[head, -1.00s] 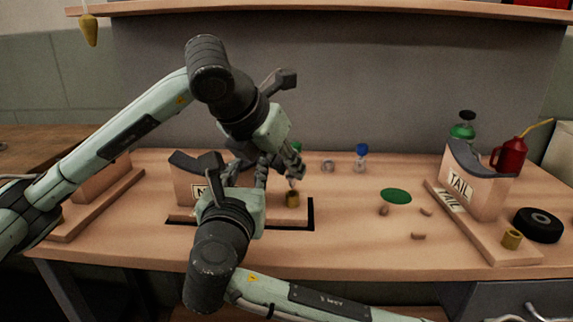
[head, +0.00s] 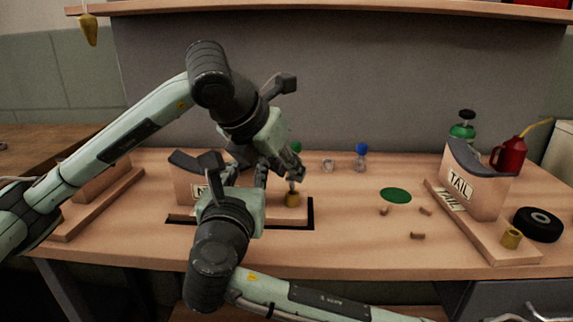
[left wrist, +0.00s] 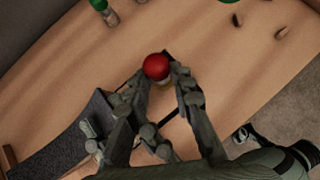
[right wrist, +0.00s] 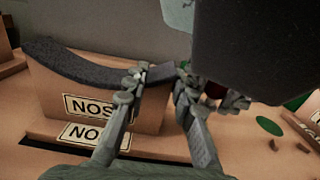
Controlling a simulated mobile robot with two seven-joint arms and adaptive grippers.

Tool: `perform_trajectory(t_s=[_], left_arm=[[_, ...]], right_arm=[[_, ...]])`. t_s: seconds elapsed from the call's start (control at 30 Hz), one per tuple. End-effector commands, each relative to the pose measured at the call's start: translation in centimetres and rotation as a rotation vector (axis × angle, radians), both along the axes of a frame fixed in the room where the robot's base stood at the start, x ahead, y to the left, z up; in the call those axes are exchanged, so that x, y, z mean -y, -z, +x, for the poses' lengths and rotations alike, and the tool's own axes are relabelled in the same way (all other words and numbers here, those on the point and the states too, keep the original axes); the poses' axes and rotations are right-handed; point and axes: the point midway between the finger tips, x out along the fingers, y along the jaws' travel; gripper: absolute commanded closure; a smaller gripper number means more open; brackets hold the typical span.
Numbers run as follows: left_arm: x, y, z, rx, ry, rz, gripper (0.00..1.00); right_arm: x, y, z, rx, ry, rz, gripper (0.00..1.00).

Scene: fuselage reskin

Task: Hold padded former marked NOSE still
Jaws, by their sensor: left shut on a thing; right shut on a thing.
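The padded former marked NOSE (head: 183,184) stands upright on its wooden base at the left of the bench, dark padding on its curved top. The right wrist view shows its NOSE label (right wrist: 90,106). My right gripper (right wrist: 160,78) is shut on the former's near end, one finger on each side. My left gripper (left wrist: 160,76) is shut on a red-knobbed tool (left wrist: 156,66), just beside the former. In the head view the tool's grey shaft points down at a brass bushing (head: 292,200) on the base's right end. The shaft's contact with the bushing is unclear.
The TAIL former (head: 472,188) stands at the right, with a black tape roll (head: 538,225) and a red oil can (head: 509,156) beside it. A green disc (head: 396,196) and small brown pieces lie mid-bench. The front middle is clear.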

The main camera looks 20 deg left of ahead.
Motion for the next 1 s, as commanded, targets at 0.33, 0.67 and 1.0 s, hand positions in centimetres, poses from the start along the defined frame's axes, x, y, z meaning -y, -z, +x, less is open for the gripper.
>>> perform_trajectory(t_s=[0.33,0.67,1.0], left_arm=[[0.0,0.9,0.0,0.000,0.000,0.000,1.00],[0.0,1.0,0.0,-0.004,-0.001,0.002,1.00],[0.0,0.3,0.0,-0.001,0.000,0.000,1.00]], right_arm=[[0.0,0.0,0.0,0.000,0.002,0.000,1.00],[0.1,0.0,0.0,0.001,0.002,0.000,1.00],[0.1,0.0,0.1,0.000,0.002,0.000,1.00]])
